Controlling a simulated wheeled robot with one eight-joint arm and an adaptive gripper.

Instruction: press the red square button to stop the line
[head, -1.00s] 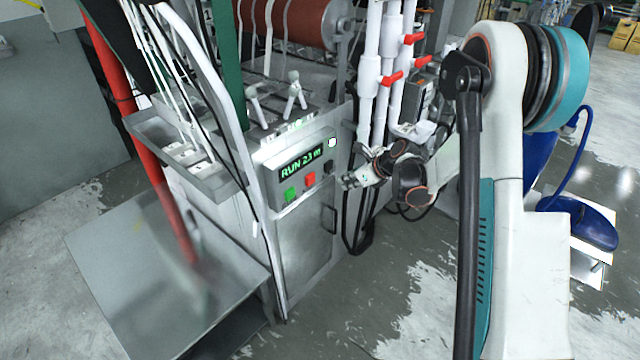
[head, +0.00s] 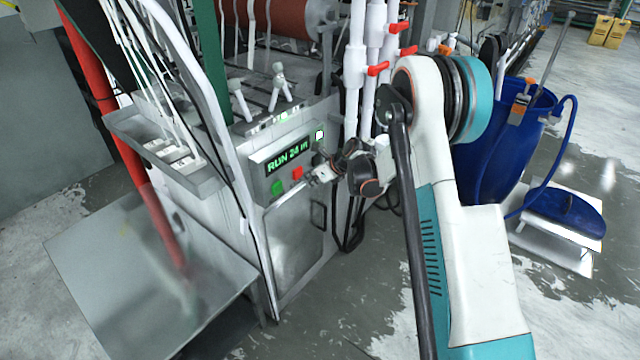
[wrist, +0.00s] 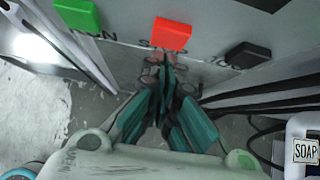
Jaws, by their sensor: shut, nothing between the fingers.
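The red square button (head: 297,173) is on the grey control panel, below a display (head: 287,154) reading "RUN 24 m" in green. In the wrist view the red button (wrist: 173,33) sits just beyond my fingertips, its label partly hidden by them. My gripper (head: 312,182) is shut and empty, close to the panel just right of and below the red button. In the wrist view my gripper (wrist: 160,62) points toward the red button's lower edge. I cannot tell whether it touches. The button does not look covered.
A green button (wrist: 77,17) is left of the red one and a black button (wrist: 248,54) is right. White pipes with red valve handles (head: 378,69) rise right of the panel. A metal table (head: 120,270) stands at left.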

